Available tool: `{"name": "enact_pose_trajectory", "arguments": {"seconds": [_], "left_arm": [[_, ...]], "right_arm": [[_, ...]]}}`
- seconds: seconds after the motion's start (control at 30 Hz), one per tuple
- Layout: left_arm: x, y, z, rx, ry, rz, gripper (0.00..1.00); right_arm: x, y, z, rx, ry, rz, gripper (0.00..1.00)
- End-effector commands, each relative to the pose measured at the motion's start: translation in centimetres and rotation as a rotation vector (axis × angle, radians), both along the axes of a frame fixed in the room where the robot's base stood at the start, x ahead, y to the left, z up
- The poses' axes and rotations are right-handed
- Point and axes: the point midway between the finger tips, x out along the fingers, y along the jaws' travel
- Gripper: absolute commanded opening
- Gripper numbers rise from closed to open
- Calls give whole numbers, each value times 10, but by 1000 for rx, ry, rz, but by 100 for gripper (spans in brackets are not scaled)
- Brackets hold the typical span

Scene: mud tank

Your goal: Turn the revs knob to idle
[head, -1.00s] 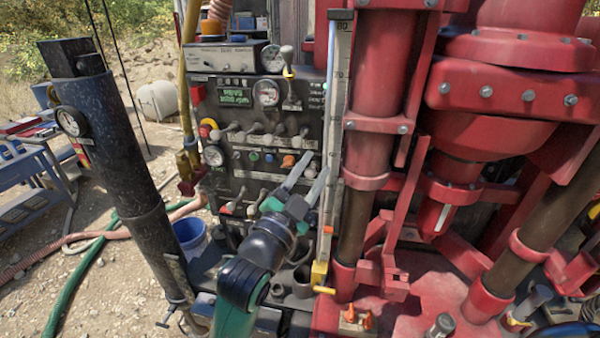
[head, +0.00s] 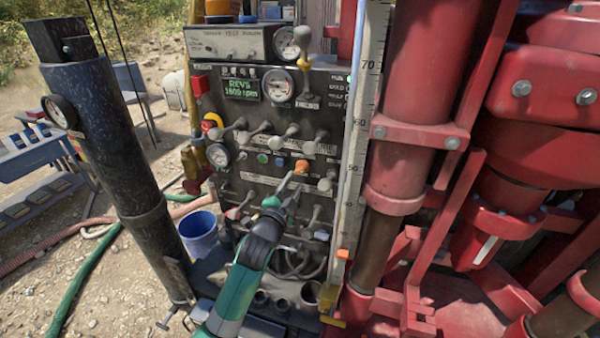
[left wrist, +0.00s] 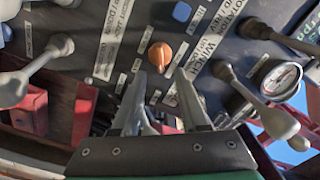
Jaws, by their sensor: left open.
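An orange knob (head: 301,167) sits on the dark control panel (head: 335,90); I take it for the revs knob, though its label is not readable. A green display (head: 241,88) on the panel shows REVS and a figure that looks like 1600 rpm. My left gripper (head: 294,182) is open and empty, its fingertips just below the orange knob in the head view. In the left wrist view the orange knob (left wrist: 160,54) lies just beyond the gap between the open fingers (left wrist: 159,75), and the gap to it is hard to judge. My right gripper is not in view.
Several grey-knobbed levers (head: 290,132) stick out around the orange knob. A blue button (left wrist: 182,11) sits near it. A vertical ruler (head: 362,100) and red rig posts (head: 400,160) stand to the right. A black post (head: 110,150) and blue bucket (head: 198,232) are left.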

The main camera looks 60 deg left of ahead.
Motion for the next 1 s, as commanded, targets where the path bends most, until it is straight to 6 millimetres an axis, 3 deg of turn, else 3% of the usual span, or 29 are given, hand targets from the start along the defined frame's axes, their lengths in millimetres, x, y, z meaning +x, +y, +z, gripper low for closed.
{"name": "enact_pose_trajectory", "arguments": {"seconds": [0.1,0.3,0.67,0.9,1.0], "left_arm": [[19,19,1,0,-1,1,44],[38,37,0,0,0,1,44],[43,42,0,0,-2,0,44],[43,41,0,0,-2,0,1],[43,41,0,1,-1,0,0]], "right_arm": [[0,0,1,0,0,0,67],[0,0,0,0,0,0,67],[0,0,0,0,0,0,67],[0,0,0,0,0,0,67],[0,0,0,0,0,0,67]]}}
